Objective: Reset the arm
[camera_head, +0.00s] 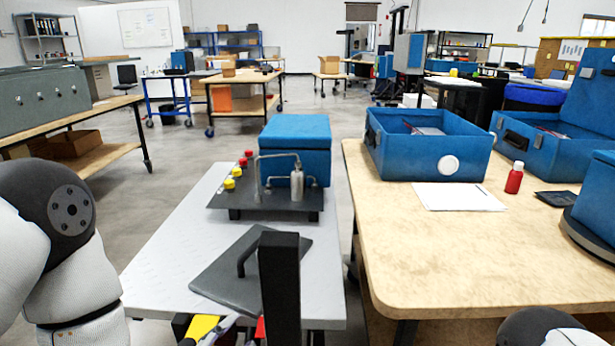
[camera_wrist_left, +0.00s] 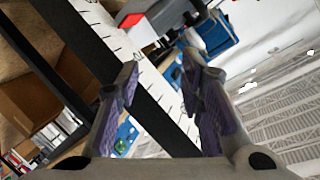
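My left arm (camera_head: 60,235) is at the left edge of the head view, bent beside the grey table (camera_head: 165,260). My left gripper (camera_wrist_left: 162,64) shows in the left wrist view; its purple-padded fingers are apart with nothing held between them. Part of my right arm (camera_head: 540,327) shows at the bottom right of the head view; its gripper is out of view. The analyser, a blue box (camera_head: 296,140) on a dark base (camera_head: 250,202) with a metal cylinder (camera_head: 297,183) and red and yellow knobs, stands on the grey table.
A dark plate with a handle (camera_head: 235,275) lies near the table's front, partly behind a black post (camera_head: 280,290). The wooden table (camera_head: 450,260) at right holds open blue cases (camera_head: 430,150), paper (camera_head: 455,196) and a red bottle (camera_head: 514,178). Floor (camera_head: 180,165) shows left of the grey table.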

